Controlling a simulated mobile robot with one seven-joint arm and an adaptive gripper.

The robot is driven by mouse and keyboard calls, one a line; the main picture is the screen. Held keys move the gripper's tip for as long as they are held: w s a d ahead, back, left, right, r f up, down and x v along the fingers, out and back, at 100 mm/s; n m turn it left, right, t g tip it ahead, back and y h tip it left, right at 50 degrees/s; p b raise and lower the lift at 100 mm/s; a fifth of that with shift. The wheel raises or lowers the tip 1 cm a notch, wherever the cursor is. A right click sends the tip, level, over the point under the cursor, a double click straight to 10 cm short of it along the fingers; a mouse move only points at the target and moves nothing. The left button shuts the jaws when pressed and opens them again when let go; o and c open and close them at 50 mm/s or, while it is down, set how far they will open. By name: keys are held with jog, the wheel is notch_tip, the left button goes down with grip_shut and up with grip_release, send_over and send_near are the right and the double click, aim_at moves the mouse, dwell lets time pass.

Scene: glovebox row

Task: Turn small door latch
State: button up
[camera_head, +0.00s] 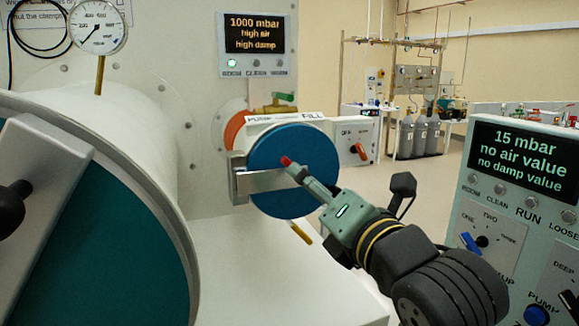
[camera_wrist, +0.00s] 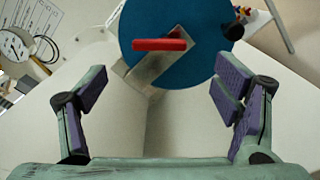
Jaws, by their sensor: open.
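The small door (camera_head: 285,198) is a round blue disc on the end of a short white tube. A flat metal latch bar (camera_head: 257,181) lies across it, and its red handle (camera_head: 286,161) shows near my gripper. In the wrist view the blue door (camera_wrist: 202,15) is at the top. The red handle (camera_wrist: 160,44) sits ahead of the space between my fingers, over the metal bar (camera_wrist: 152,68). My gripper (camera_wrist: 160,90) is open, fingers wide apart and empty. In the head view my gripper (camera_head: 307,172) is in front of the door and hides part of it.
A large white cylinder with a teal door (camera_head: 90,240) and black knob fills the left. A control panel (camera_head: 520,180) stands close at the right of my arm. A green-handled valve (camera_head: 275,103) sits above the small door. A white surface (camera_head: 270,280) lies below.

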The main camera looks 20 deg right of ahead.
jog(key=shift+w+a+p, duration=0.2)
jog(key=shift+w+p, duration=1.4)
jog(key=shift+w, duration=3.3)
jog(key=shift+c, duration=0.5)
jog(key=c, duration=1.1)
